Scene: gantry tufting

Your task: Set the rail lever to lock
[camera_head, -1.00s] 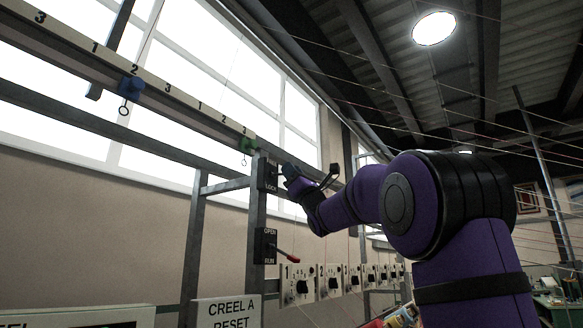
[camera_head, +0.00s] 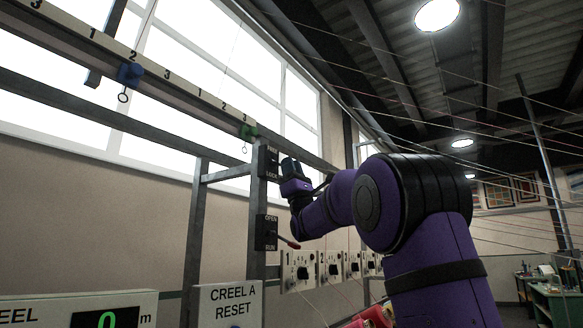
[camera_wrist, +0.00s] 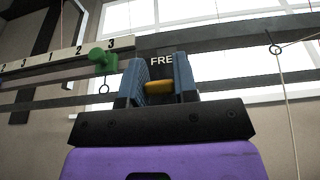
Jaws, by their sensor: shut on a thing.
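The rail lever's dark plate (camera_head: 268,168) is fixed to a grey post, with a FREE label at its top and LOCK lower down. My gripper (camera_head: 289,165) is right beside that plate, at its right side. In the wrist view my gripper (camera_wrist: 159,84) has its two blue fingers closed on the yellow lever grip (camera_wrist: 159,87). The letters FRE on the plate (camera_wrist: 162,62) show just above the grip. The fingers hide the rest of the lever, and its exact setting cannot be told.
Below is an OPEN/RUN plate (camera_head: 266,233) with a red-tipped lever (camera_head: 289,243). A numbered rail (camera_head: 185,90) carries a blue clip (camera_head: 130,75) and a green clip (camera_head: 248,132). A row of dial panels (camera_head: 302,271) and a CREEL A RESET sign (camera_head: 229,305) sit lower.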

